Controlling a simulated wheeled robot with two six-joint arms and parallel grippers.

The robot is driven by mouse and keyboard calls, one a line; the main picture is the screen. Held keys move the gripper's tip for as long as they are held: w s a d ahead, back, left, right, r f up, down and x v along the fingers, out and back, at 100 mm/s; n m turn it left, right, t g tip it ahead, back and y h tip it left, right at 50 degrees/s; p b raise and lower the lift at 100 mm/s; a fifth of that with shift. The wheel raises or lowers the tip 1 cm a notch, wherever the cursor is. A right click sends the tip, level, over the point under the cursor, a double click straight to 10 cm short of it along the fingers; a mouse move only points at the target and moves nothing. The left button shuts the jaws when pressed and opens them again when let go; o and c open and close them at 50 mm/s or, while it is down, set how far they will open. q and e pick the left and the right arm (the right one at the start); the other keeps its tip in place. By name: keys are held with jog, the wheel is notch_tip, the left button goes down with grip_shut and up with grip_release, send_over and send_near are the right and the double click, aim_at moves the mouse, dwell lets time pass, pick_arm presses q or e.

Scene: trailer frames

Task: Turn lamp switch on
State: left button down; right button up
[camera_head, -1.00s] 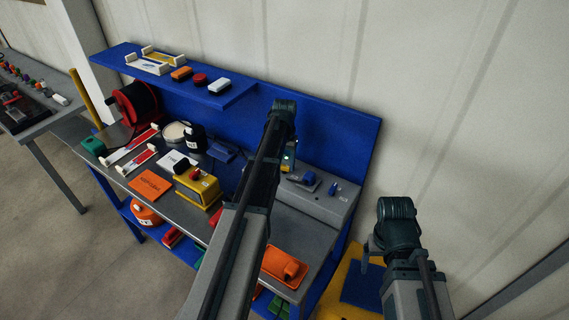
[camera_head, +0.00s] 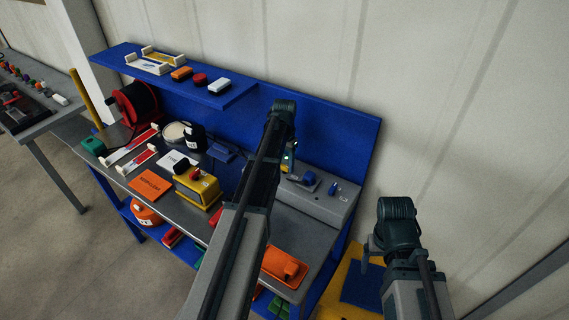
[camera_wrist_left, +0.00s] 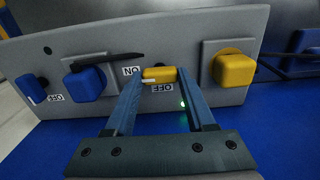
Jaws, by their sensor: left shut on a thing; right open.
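My left gripper (camera_wrist_left: 160,82) is shut on this switch, one finger on each side. A small green light (camera_wrist_left: 183,104) glows by its right finger. In the head view my left arm hides most of the left gripper (camera_head: 290,160), at the left end of the grey box (camera_head: 325,205). My right gripper (camera_head: 372,248) is partly hidden by its arm, away from the bench, and holds nothing that I see.
On the panel, a blue knob (camera_wrist_left: 86,83) is left of the switch and a larger yellow knob (camera_wrist_left: 233,68) is right. A blue switch (camera_wrist_left: 30,88) is farther left. The metal bench (camera_head: 235,205) holds several items, including an orange tray (camera_head: 282,268). A blue shelf (camera_head: 225,98) runs behind.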

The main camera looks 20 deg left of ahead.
aim_at(284, 166)
pick_arm(q)
jog(key=shift+c, duration=1.2)
grip_release()
jog(key=shift+r, duration=0.1)
notch_tip(284, 166, up, 14)
jog(key=p, duration=1.3)
jog(key=shift+f+p, duration=0.2)
jog(key=shift+p, duration=0.2)
jog(key=shift+f, duration=0.15)
notch_tip(284, 166, down, 13)
jog(key=b, duration=1.3)
